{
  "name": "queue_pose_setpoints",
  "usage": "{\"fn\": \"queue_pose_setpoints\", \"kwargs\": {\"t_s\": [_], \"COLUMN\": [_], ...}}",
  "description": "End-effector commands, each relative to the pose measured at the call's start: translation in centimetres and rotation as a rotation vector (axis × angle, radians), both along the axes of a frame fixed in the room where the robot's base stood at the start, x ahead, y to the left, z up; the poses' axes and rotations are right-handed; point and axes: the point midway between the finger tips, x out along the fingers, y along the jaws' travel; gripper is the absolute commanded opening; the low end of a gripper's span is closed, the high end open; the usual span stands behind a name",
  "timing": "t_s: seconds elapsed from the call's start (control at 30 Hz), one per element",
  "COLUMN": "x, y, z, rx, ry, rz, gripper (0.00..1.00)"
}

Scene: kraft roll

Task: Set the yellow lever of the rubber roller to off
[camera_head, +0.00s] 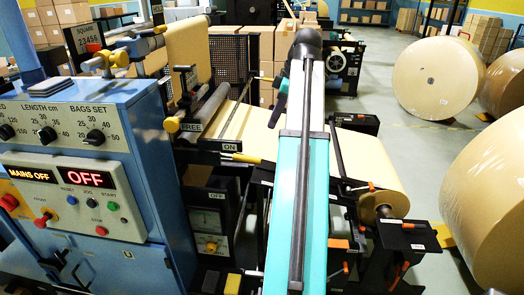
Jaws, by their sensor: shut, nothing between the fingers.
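The yellow lever (243,158) sticks out to the right on the machine's side, just below the ON label (229,147). The OFF label (216,196) is lower down. The lever lies close to level, at the ON label. The grey roller (207,108), which looks like the rubber roller, lies behind and above it. My gripper (273,120) seems to be the small dark tip beside my teal arm, above and to the right of the lever and apart from it. It looks shut and empty. Much of my arm's far part is hidden behind its teal link.
A blue control cabinet (150,190) with knobs and a red OFF display (91,179) stands at left. A FREE label (190,127) and yellow knob (171,125) are near the roller. Large kraft rolls (436,76) stand at right. Open floor (405,140) lies between machine and rolls.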

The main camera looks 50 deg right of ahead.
Motion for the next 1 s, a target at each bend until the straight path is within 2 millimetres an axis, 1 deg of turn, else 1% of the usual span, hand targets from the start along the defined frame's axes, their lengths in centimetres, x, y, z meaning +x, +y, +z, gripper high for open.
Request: {"fn": "queue_pose_setpoints", "kwargs": {"t_s": [0.37, 1.0], "x": [0.0, 1.0], "y": [-0.2, 0.2], "z": [-0.6, -4.0], "rx": [0.000, 0.001], "ry": [0.000, 0.000], "rz": [-0.003, -0.005], "gripper": [0.00, 0.00]}}
